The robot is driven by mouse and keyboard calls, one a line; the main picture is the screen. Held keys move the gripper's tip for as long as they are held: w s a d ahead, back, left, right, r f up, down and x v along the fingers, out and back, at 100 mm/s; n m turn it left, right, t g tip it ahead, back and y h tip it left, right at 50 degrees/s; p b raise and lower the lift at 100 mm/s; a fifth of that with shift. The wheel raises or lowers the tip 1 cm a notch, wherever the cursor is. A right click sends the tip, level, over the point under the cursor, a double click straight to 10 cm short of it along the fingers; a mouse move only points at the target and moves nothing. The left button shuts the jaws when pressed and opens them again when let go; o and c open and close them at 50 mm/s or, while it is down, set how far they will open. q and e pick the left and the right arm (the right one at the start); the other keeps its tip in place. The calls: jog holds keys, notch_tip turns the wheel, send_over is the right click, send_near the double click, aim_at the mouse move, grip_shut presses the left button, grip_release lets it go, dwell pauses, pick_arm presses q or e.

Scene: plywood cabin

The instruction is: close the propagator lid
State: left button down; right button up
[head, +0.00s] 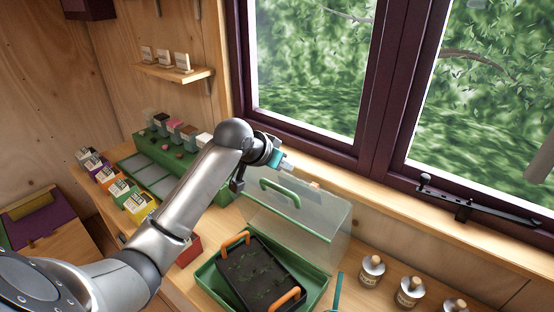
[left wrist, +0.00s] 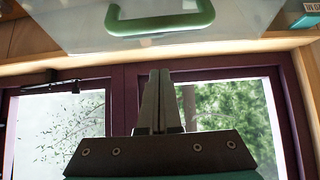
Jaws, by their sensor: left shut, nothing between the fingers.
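The propagator's clear lid (head: 325,219) stands open, tilted up at the back of the green base tray (head: 208,283). Its green handle (head: 281,192) faces the room. A black seed tray (head: 253,274) with orange handles and small seedlings sits in the base. My left gripper (head: 290,167) is at the lid's upper edge, near the window sill; I cannot tell if it touches. In the left wrist view its fingers (left wrist: 157,100) are together and empty, with the lid (left wrist: 85,35) and handle (left wrist: 160,22) above them. My right gripper is not in view.
Several corked jars (head: 410,291) stand right of the propagator. A thin teal object (head: 338,292) stands between. Seed packets (head: 121,189) and a green tray (head: 152,176) are on the left. The window sill (head: 395,203) runs behind the lid.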

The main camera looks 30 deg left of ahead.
aim_at(282, 197)
pick_arm(q)
jog(key=x, duration=0.2)
jog(key=shift+w+f, duration=0.25)
jog(key=s, duration=0.1)
jog(key=s+f+p, duration=0.1)
jog(key=shift+s+a, duration=0.1)
jog(key=shift+s, duration=0.3)
jog(key=shift+s+f, duration=0.3)
jog(key=shift+s, duration=0.15)
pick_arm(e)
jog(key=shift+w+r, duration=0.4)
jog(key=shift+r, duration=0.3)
